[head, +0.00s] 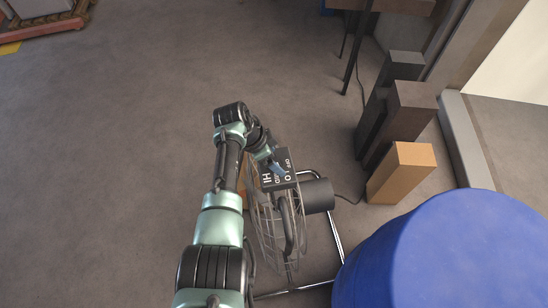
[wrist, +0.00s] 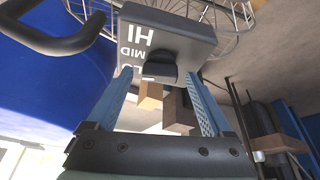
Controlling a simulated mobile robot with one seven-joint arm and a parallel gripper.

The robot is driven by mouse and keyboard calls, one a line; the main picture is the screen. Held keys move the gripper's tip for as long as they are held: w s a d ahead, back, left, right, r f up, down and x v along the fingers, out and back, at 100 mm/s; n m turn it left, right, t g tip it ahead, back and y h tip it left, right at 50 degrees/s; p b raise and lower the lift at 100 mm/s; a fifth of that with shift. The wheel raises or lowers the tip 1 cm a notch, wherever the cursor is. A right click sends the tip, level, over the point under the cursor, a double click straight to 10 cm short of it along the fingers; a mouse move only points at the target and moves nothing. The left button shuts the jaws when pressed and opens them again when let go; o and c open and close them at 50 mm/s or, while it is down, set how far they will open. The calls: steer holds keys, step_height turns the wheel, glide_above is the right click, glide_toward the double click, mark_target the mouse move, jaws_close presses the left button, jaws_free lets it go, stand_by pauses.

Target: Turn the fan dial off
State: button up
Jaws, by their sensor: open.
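The fan (head: 318,195) stands on the floor in the head view, with a wire cage, a dark motor housing and a chrome tube stand. Its grey control box (head: 283,183) sits on top, marked HI, MID, LO and OFF in white. In the wrist view the control box (wrist: 170,32) is close, with HI and MID readable. The black fan dial (wrist: 155,69) sticks out of it. My gripper (wrist: 159,77) is open, its blue fingers on either side of the dial; I cannot tell whether they touch it. In the head view my gripper (head: 275,166) is at the box and hides the dial.
A blue round object (head: 445,255) stands at lower right. Dark blocks (head: 408,115) and an orange-tan block (head: 402,172) stand right of the fan. A cable runs from the fan toward them. The floor on the left is open.

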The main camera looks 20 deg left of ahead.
jaws_close()
stand_by(0.5)
steer(key=shift+r+n+p, duration=0.1)
steer(key=shift+n+p, duration=0.3)
steer(key=shift+p, duration=0.05)
steer(key=n+t+y+p, duration=0.1)
steer(key=n+p, duration=0.1)
steer(key=n, duration=0.1)
steer(key=shift+d, duration=0.15)
steer(key=n+y+p, duration=0.1)
steer(key=n, duration=0.1)
steer(key=n+p, duration=0.1)
steer(key=n, duration=0.1)
steer(key=shift+d+t+y, duration=0.15)
steer(key=shift+t+y, duration=0.15)
steer(key=shift+y, duration=0.1)
steer(key=n+y, duration=0.1)
steer(key=n, duration=0.3)
steer(key=shift+n+y+p, duration=0.35)
steer(key=shift+n+y, duration=0.05)
steer(key=shift+d+n+g+y, duration=0.1)
steer(key=shift+n+g+y, duration=0.4)
steer(key=shift+n, duration=1.1)
steer(key=shift+b, duration=0.3)
